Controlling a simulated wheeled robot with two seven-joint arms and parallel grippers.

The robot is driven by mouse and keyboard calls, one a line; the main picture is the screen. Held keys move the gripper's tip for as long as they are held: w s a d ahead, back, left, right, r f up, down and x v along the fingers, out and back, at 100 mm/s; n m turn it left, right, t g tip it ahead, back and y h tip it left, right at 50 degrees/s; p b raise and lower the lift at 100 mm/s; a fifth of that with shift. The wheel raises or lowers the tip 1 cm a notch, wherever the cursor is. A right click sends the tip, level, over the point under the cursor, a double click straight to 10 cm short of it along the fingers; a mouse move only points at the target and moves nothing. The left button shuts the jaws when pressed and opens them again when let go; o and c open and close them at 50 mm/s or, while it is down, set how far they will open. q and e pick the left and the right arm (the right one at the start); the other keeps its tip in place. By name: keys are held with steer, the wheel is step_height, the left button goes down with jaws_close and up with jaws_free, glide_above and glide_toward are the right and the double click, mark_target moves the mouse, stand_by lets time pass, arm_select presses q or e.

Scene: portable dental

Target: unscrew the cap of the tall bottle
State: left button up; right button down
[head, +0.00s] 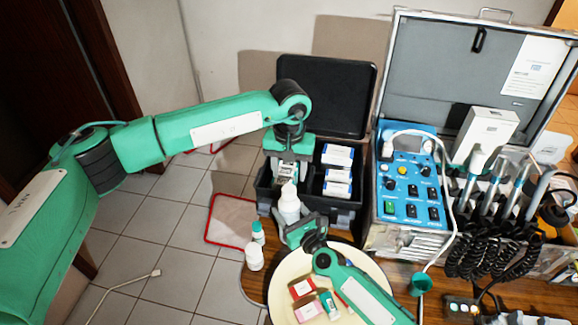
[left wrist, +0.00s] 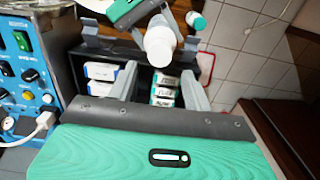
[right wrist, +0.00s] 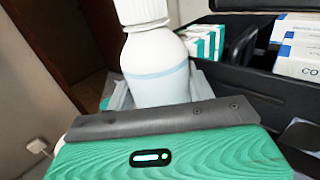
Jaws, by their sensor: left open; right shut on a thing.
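The tall bottle (head: 290,207) is white and stands upright, with its white ribbed cap (right wrist: 142,12) on it. My right gripper (head: 297,230) is shut on the bottle's lower body; the bottle fills the middle of the right wrist view (right wrist: 155,68). My left gripper (head: 287,180) is open above the bottle and points down at the cap. In the left wrist view the cap (left wrist: 160,42) shows from above, near the ends of the two spread fingers and roughly centred between them. I cannot tell whether the fingers reach down around the cap.
An open black case (head: 322,203) with white-blue boxes (head: 337,155) stands just behind. A round cream tray (head: 278,288) with small boxes is in front. A blue control unit (head: 410,185) stands at right.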

mark_target(289, 189)
arm_select(q)
steer(key=shift+f, duration=3.6)
